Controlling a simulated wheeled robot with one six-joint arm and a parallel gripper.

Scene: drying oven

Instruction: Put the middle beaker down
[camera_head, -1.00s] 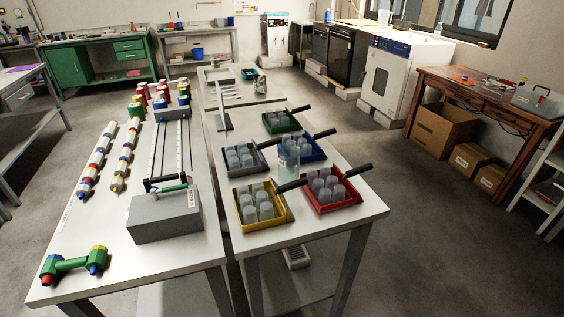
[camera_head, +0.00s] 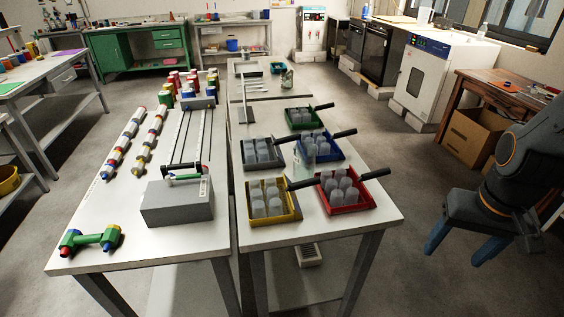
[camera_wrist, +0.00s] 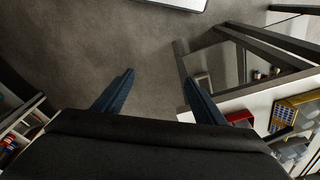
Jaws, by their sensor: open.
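A clear glass beaker (camera_head: 309,152) stands upright on the right-hand white table (camera_head: 355,225), among trays of grey-white cups, partly hidden by them. A second clear glass vessel (camera_head: 287,78) stands farther back on the same table. I cannot tell which one is called the middle beaker. My gripper (camera_head: 455,250) is at the right, off the table's right side and over the floor. In the wrist view its two blue fingers (camera_wrist: 158,80) are spread with only floor between them. It is open, empty and apart from both glass vessels.
Yellow (camera_head: 245,210), red (camera_head: 340,208), blue (camera_head: 338,152), grey (camera_head: 262,166) and green (camera_head: 300,124) handled trays crowd the table. Some handles point toward my arm's side. A grey block (camera_head: 178,205) sits on the left table. Floor between table and gripper is clear.

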